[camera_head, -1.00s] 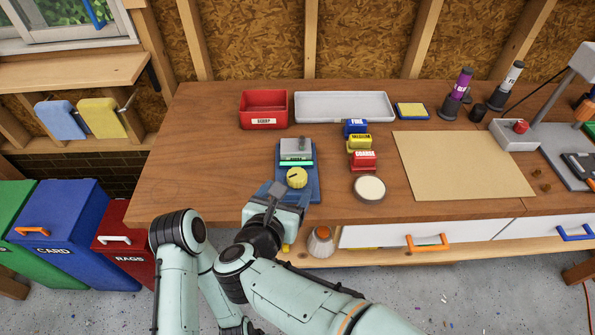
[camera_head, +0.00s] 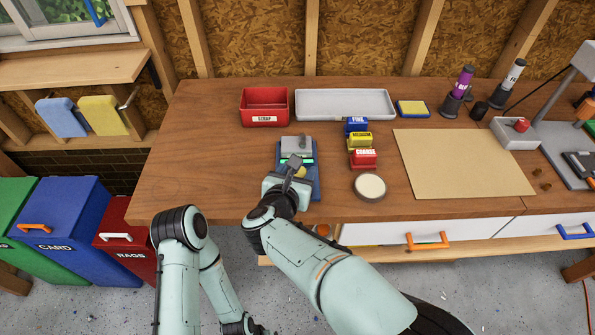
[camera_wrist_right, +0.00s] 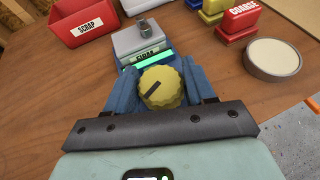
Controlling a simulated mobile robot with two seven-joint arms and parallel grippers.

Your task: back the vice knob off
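The vice (camera_head: 296,146) is a grey block with a green strip on a blue base (camera_head: 313,190), standing on the bench. Its round yellow knob (camera_wrist_right: 161,90) has a dark slanted pointer line and faces my right wrist camera. In the head view my arm mostly covers the knob. My right gripper (camera_wrist_right: 160,80) is at the knob, with a blue finger at each side of it. The fingers sit very close to the knob's edges; I cannot tell whether they press on it. My left arm is folded at the bench front, and its gripper does not show.
A red scrap bin (camera_head: 264,118) and a grey tray (camera_head: 344,91) stand behind the vice. Blue, yellow and red blocks (camera_head: 362,160) and a round pale-topped tin (camera_head: 369,187) are close on its right. The bench left of the vice (camera_head: 210,150) is clear.

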